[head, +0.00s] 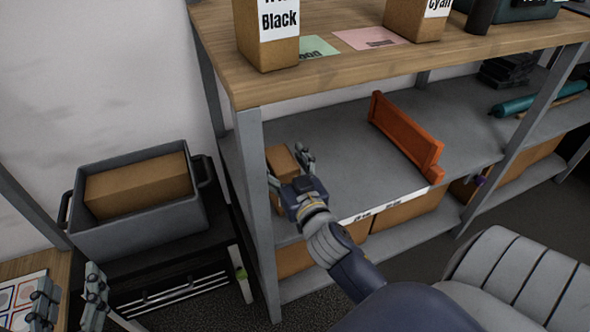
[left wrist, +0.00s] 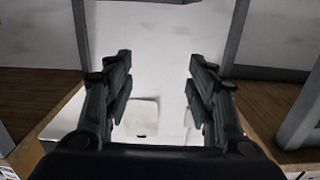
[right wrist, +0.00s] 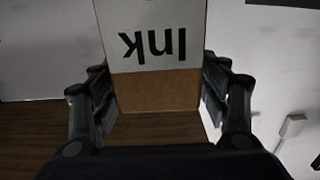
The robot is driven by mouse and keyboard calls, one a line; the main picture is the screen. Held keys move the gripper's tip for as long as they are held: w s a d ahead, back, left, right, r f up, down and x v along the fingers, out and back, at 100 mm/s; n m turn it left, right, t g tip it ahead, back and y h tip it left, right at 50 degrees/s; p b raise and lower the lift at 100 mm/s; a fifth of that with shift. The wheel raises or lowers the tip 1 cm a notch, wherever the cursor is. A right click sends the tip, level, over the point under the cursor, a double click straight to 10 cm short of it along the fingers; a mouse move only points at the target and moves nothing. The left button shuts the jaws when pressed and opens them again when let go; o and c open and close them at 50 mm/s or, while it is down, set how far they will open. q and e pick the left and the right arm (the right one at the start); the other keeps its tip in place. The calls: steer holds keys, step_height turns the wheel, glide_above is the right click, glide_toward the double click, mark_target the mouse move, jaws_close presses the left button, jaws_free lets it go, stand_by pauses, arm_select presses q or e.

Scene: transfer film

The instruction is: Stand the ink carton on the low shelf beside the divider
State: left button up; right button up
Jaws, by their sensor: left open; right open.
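The ink carton (head: 281,162) is a small brown box at the left end of the grey low shelf (head: 340,150), close to the front left post. My right gripper (head: 288,168) is open with its fingers on either side of it. In the right wrist view the carton (right wrist: 155,92) fills the space between the fingers, its white "Ink" label upside down. Its base is hidden, so I cannot tell how it meets the shelf. The orange divider (head: 405,138) stands further right on that shelf, apart from the carton. My left gripper (head: 68,290) is open and empty at the lower left.
The wooden upper shelf (head: 350,60) overhangs, with a Black carton (head: 267,45), a Cyan carton (head: 414,18) and coloured cards. A grey bin (head: 130,232) holding a brown box stands left. Bare shelf lies between carton and divider. A teal roll (head: 525,103) lies right.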

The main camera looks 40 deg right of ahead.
steer(key=v, duration=0.9)
steer(key=shift+s+a, duration=0.1)
steer(key=shift+s, duration=0.1)
arm_select(q)
steer(key=shift+s+f, duration=0.1)
steer(key=shift+f, duration=0.05)
arm_select(e)
steer(key=shift+v, duration=0.85)
arm_select(q)
steer(key=shift+a+f, duration=0.15)
